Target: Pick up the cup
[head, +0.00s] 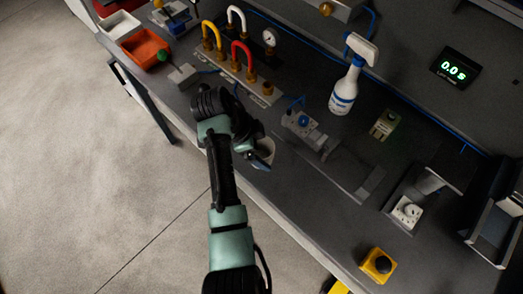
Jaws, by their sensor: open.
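A pale cup (267,153) stands near the front edge of the dark workbench (310,215), just right of my arm in the head view. My gripper (255,145) is right at the cup, with my wrist covering part of it. The gripper is open. The fingertips are mostly hidden, so I cannot tell whether they are around the cup or beside it, or whether they touch it.
Coloured pipe loops (240,55) on a fixture stand behind my wrist. An orange bin (146,48) is at the far left. A spray bottle (349,80) and a grey clamp fixture (312,133) are to the right. A yellow button box (378,265) sits at the front right.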

